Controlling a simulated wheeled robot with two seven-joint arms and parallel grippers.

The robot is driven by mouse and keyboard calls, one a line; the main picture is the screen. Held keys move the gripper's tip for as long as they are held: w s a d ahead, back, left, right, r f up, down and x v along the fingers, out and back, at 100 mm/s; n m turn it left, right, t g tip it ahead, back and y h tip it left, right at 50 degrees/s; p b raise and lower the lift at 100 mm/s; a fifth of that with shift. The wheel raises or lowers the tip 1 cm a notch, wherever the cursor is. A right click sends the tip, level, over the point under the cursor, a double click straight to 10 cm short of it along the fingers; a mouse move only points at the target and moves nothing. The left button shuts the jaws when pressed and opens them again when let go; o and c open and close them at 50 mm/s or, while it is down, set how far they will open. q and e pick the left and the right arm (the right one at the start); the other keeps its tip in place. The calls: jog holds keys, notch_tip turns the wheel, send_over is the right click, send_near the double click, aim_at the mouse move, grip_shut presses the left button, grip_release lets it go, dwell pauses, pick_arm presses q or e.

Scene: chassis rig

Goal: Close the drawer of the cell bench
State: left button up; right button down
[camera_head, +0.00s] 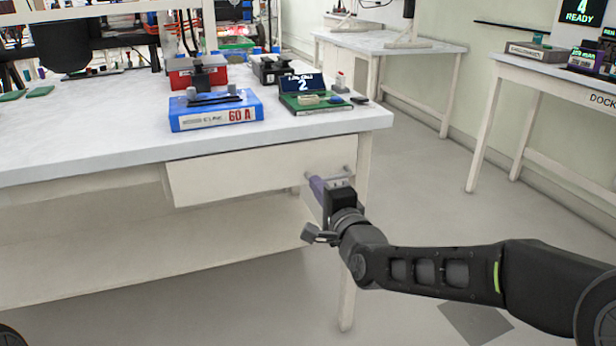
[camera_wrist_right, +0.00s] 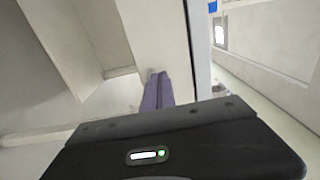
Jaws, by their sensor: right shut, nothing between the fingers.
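The white bench (camera_head: 90,150) fills the left and middle of the head view. Its white drawer (camera_head: 240,172) is under the tabletop's front edge, and its left end seems to stand a little out from the frame; how far is hard to tell. In the right wrist view the shut fingers (camera_wrist_right: 157,90) point at pale panels. My left gripper is not in view.
On the benchtop are a blue box (camera_head: 215,110), a red box (camera_head: 195,75) and a green board with a display (camera_head: 312,102). A bench leg (camera_head: 350,270) stands near my right wrist. The floor to the right is open, with other tables (camera_head: 390,42) behind.

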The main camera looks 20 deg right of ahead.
aim_at(303, 167)
jog(key=w+b, duration=0.1)
jog(key=w, duration=0.5)
jog(key=shift+a, duration=0.2)
jog(key=shift+w, duration=0.15)
jog(key=w, duration=0.3)
jog(key=shift+w+a, duration=0.15)
jog(key=shift+w, duration=0.25)
jog(key=shift+w+r, duration=0.1)
jog(key=shift+w, duration=0.15)
jog(key=shift+r, duration=0.2)
